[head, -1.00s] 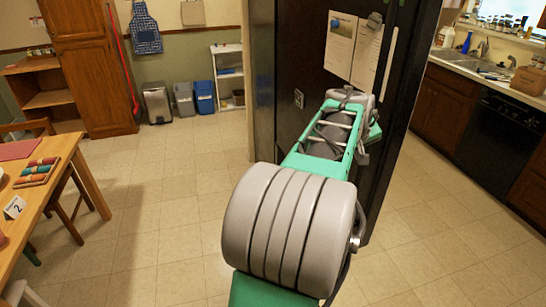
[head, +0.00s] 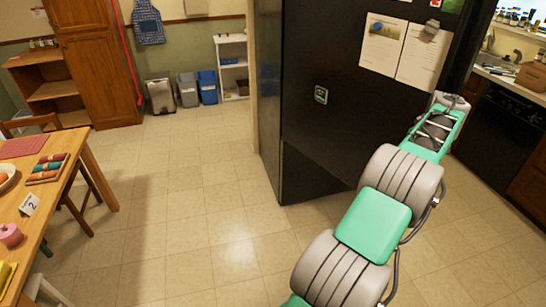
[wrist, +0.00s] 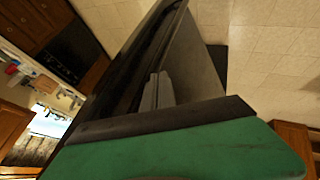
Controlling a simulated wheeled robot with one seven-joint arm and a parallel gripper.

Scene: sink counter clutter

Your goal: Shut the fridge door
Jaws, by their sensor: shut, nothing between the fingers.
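The black fridge (head: 330,120) stands in the middle of the head view, with papers on its wide face. Which panel is the door, and how far it stands open, I cannot tell for sure. My arm reaches past the fridge's right side, and its far end hides my gripper in the head view. In the wrist view my gripper (wrist: 157,92) shows as narrow grey fingers, shut and empty, beyond its dark bar and green body. A tall dark panel with a grey side (wrist: 200,65), apparently part of the fridge, is close beyond the fingers. Contact is unclear.
The tiled floor (head: 190,210) is open left of the fridge. A wooden table (head: 85,185) stands at the left. A black dishwasher (head: 505,130) and sink counter are at the right. Bins (head: 185,92) stand along the back wall.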

